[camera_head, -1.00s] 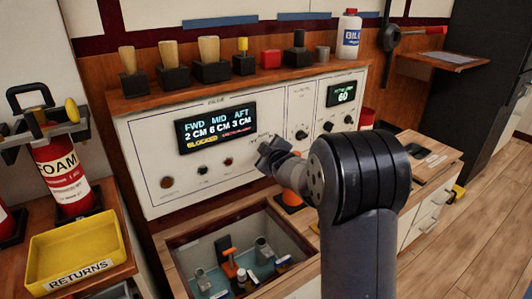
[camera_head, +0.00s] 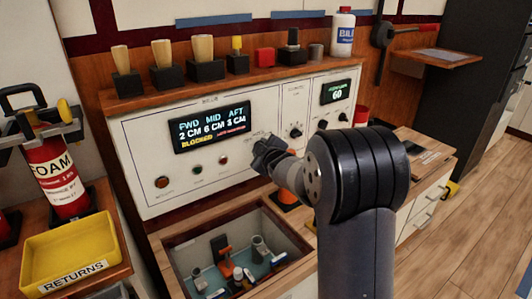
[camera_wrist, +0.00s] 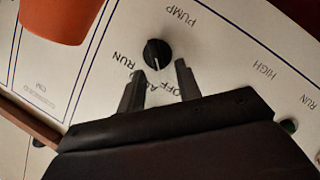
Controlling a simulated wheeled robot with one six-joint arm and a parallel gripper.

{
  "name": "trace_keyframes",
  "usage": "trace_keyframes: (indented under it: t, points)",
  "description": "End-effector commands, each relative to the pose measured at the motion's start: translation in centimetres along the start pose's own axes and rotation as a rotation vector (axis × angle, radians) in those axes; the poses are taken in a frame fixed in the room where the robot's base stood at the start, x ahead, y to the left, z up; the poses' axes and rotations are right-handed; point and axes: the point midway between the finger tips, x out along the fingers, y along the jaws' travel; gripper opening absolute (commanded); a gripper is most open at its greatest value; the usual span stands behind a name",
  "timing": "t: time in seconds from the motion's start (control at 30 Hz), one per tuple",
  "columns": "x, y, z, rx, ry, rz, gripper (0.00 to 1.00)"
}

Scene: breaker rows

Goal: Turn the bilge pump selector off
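The bilge pump selector (camera_wrist: 157,53) is a round black knob on the white panel in the wrist view, with PUMP, RUN and OFF lettering around it. Its white pointer line faces down in that picture, towards the lettering between my fingers. My gripper (camera_wrist: 160,70) is open, with its two dark fingertips apart just below the knob in the picture. I cannot tell whether they touch it. In the head view my gripper (camera_head: 266,150) is in front of the panel (camera_head: 140,150), right of the lamps, and the selector is hidden behind it.
The display (camera_head: 212,128) reads FWD, MID, AFT and BLOCKED. An orange object (camera_wrist: 60,15) is close at upper left in the wrist view. An open bin (camera_head: 170,243) with tools lies below the panel.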

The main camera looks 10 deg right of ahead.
Motion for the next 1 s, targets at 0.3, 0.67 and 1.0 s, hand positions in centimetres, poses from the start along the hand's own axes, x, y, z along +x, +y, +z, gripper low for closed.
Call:
trace_keyframes:
  t: [0.3,0.67,1.0]
  points:
    - [-5.7,0.2,-0.2,0.001,-0.001,0.000,0.33]
    - [-9.6,0.0,0.0,0.000,-0.001,-0.001,0.33]
    - [-9.8,-0.1,0.0,0.000,-0.001,-0.001,0.33]
